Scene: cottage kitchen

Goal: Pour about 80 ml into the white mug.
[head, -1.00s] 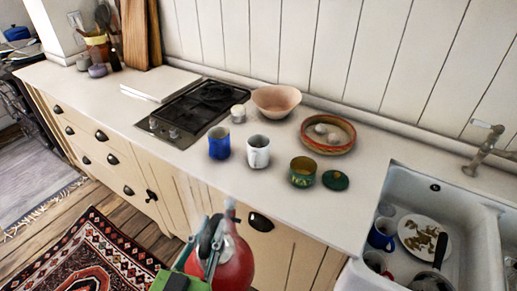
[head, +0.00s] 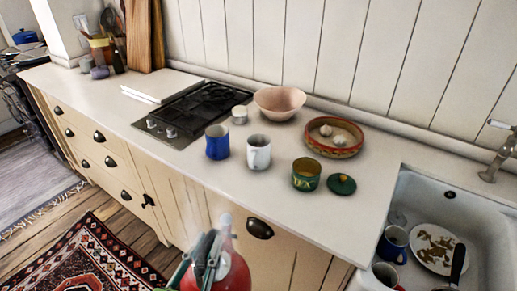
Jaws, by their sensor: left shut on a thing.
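The white mug (head: 258,153) stands upright on the counter, right of a blue mug (head: 217,142). Its inside is too small to read. My left gripper (head: 207,257) is at the bottom of the head view, in front of the cabinet fronts and nearer than the mugs. It is shut on a red vessel (head: 236,274) with a pale spout or top. The vessel's lower part is cut off by the picture's edge. It is apart from the white mug. My right gripper is not in view.
A green tea tin (head: 306,174) and its lid (head: 341,184) stand right of the mug. A pink bowl (head: 279,103), a red-rimmed dish (head: 334,149) and a hob (head: 185,113) lie behind. The sink (head: 402,183) is at right. The counter's front strip (head: 262,196) is clear.

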